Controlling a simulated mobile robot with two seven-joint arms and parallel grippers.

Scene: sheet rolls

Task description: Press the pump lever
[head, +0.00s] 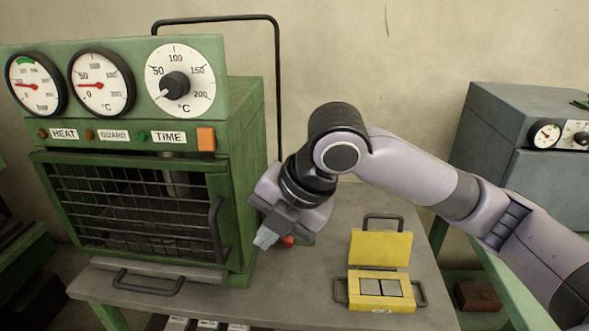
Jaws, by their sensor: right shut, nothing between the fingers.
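The green heated press (244,150) stands on the grey table at the left. A small red knob (288,240) shows low at its right side, just right of my right gripper's fingertips. It looks like the end of the pump lever; the rest is hidden behind my gripper. My right gripper (265,239) is shut and empty, pointing down and left beside the knob. I cannot tell whether it touches the knob or lever. My left gripper is out of view.
A yellow hinged mould (355,290) lies open on the table (310,290) with two grey squares inside. The press has a barred guard (135,205) with a dark handle. A black bent rod (278,90) rises behind it. A grey-blue machine (500,120) stands at the right.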

